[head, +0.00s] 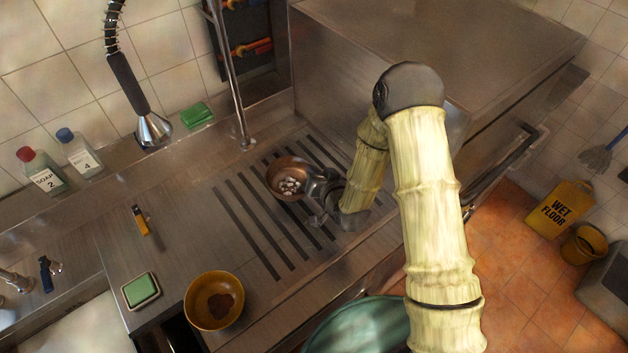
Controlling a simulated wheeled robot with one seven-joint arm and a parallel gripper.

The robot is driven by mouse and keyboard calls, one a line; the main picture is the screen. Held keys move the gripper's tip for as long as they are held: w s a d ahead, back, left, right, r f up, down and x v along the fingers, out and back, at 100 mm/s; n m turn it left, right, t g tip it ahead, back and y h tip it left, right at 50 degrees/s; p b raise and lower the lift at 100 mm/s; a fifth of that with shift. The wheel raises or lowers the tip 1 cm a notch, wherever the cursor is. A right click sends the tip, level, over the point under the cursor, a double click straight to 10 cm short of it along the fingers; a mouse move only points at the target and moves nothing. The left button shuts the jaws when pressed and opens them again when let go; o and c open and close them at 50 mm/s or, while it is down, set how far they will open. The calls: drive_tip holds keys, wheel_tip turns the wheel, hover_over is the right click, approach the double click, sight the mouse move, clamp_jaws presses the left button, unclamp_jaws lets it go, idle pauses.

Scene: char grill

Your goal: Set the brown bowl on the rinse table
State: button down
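A small copper-brown bowl (273,184) with several pale lumps inside is over the slotted part of the steel rinse table (232,235). My gripper (314,198) is at its right side, close against or touching the rim. The fingers are small and partly hidden by my wrist, so I cannot tell whether they close on the rim. I also cannot tell whether the bowl rests on the slats or hangs just above them. A mustard-brown bowl (194,305) with a dark brown patch inside stands at the table's front left.
A green sponge in a tray (141,291) and an orange-handled tool (141,221) lie at left. Soap bottles (42,172), a green cloth (196,115) and a hanging sprayer (152,128) are along the back. A steel cabinet (340,75) bounds the right. Slats left of the copper-brown bowl are bare.

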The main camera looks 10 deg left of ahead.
drive_tip(key=shift+f+p, duration=0.5)
drive_tip(key=shift+f, duration=1.45)
drive_tip(key=shift+f, duration=0.15)
drive_tip(key=c, duration=1.6)
unclamp_jaws()
